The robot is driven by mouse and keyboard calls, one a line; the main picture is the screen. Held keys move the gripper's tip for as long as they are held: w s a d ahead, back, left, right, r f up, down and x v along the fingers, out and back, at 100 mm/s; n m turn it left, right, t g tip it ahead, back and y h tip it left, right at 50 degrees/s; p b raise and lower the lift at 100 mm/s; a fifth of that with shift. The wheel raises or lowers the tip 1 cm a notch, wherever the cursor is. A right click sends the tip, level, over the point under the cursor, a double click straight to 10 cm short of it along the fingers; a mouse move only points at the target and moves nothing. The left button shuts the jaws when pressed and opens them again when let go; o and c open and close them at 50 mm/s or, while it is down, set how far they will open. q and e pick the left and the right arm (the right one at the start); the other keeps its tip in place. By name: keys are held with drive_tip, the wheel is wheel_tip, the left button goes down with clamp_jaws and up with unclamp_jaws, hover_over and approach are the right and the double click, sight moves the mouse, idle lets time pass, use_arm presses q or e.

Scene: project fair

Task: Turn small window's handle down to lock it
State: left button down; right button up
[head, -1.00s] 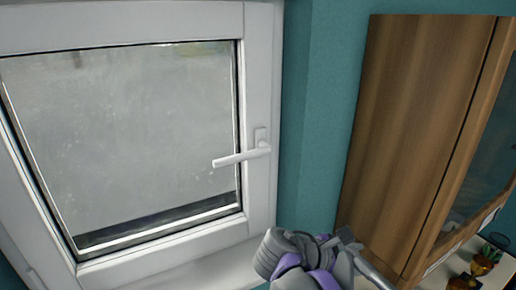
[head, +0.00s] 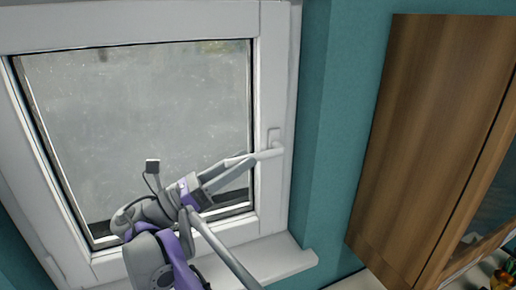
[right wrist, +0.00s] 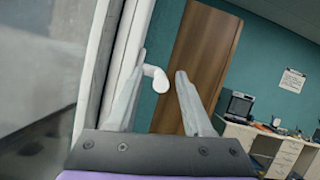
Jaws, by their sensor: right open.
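The small window (head: 140,110) has a grey pane in a white frame and looks shut. Its white handle (head: 270,153) sits on the right side of the frame, with the lever pointing left, roughly level. My right gripper (head: 248,165) is open at the lever, coming from the lower left in front of the pane. In the right wrist view, the rounded white handle (right wrist: 156,76) shows between the two spread fingertips (right wrist: 161,64), nearer the left finger. Whether a finger touches it I cannot tell. The lever's left part is partly covered by the fingers. My left gripper is out of view.
A white sill (head: 270,259) runs below the window. A teal wall (head: 335,130) and a tall wooden cabinet (head: 430,130) stand to the right. In the right wrist view, a white desk (right wrist: 245,137) with a dark device is farther off.

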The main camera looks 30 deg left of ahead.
drive_tip(key=shift+x, duration=2.3)
drive_tip(key=shift+c, duration=0.2)
clamp_jaws()
